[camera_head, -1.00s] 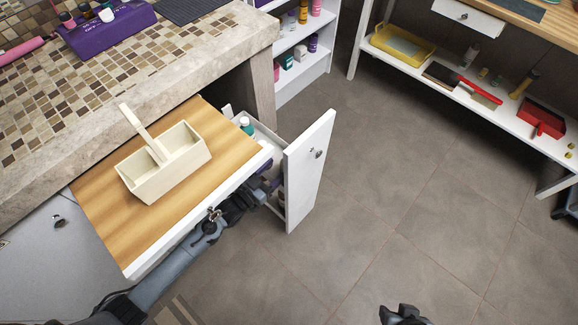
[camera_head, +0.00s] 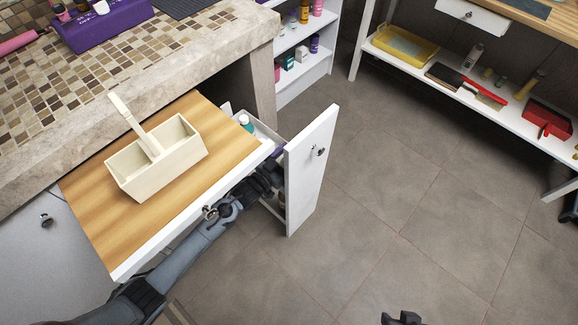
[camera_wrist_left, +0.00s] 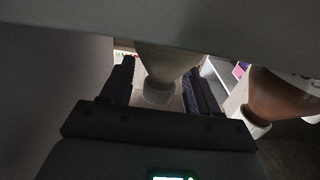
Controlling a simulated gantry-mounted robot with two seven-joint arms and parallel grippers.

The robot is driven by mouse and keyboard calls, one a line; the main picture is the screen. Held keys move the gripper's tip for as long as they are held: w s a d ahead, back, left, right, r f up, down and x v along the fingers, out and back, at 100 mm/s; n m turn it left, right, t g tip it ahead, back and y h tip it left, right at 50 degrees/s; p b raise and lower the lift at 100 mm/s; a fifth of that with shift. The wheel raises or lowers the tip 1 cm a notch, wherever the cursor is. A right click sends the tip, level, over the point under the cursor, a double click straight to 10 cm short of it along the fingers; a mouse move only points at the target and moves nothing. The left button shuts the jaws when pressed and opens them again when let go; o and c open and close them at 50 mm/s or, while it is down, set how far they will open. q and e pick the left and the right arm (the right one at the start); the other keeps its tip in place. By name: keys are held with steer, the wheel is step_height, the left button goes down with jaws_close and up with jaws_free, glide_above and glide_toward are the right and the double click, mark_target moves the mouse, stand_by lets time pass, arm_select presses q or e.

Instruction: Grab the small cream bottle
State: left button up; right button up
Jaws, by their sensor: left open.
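In the left wrist view a pale cream bottle (camera_wrist_left: 167,65) stands between the two dark fingers of my left gripper (camera_wrist_left: 162,88), which is open around it. A grey panel hides the bottle's top. In the head view my left gripper (camera_head: 266,178) reaches into the narrow pull-out drawer (camera_head: 292,190), and the cream bottle cannot be made out there. My right gripper (camera_head: 402,318) shows only partly at the bottom edge, and its jaws cannot be judged.
A brown bottle (camera_wrist_left: 280,97) stands close to the right of the fingers in the wrist view. A teal bottle (camera_head: 246,122) is in the drawer's far end. A wooden-topped drawer with a cream caddy (camera_head: 157,160) sits beside my left arm. The floor right is clear.

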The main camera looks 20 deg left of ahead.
arm_select(q)
jaws_close()
steer(key=shift+r, duration=0.2)
